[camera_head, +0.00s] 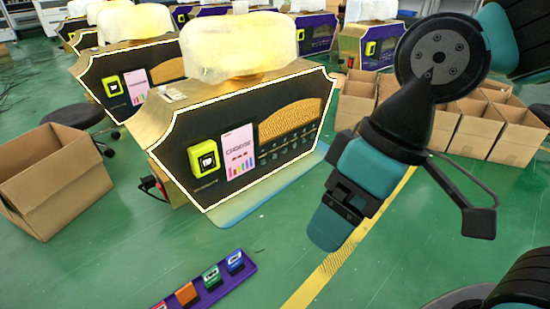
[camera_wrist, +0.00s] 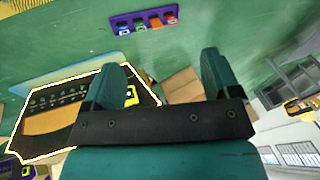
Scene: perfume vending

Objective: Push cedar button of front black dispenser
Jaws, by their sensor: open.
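The front black dispenser (camera_head: 228,110) stands at center-left in the head view, with a light outline along its edges. Its front has a yellow-green box, a pink card, a gold textured panel and a row of small dark buttons (camera_head: 290,145) below that panel. The button labels are too small to read, so I cannot tell which is cedar. My gripper (camera_head: 330,232) is right of the dispenser, pointing down, apart from it. In the wrist view my gripper (camera_wrist: 162,68) has its two teal fingers spread and empty; the dispenser (camera_wrist: 22,140) appears inverted, partly hidden by a finger.
A purple tray (camera_head: 228,287) with colored blocks lies in front of the dispenser; it also shows in the wrist view (camera_wrist: 118,22). Open cardboard boxes stand at left (camera_head: 60,195) and right (camera_head: 515,145). More dispensers stand behind. Green floor is clear between tray and dispenser.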

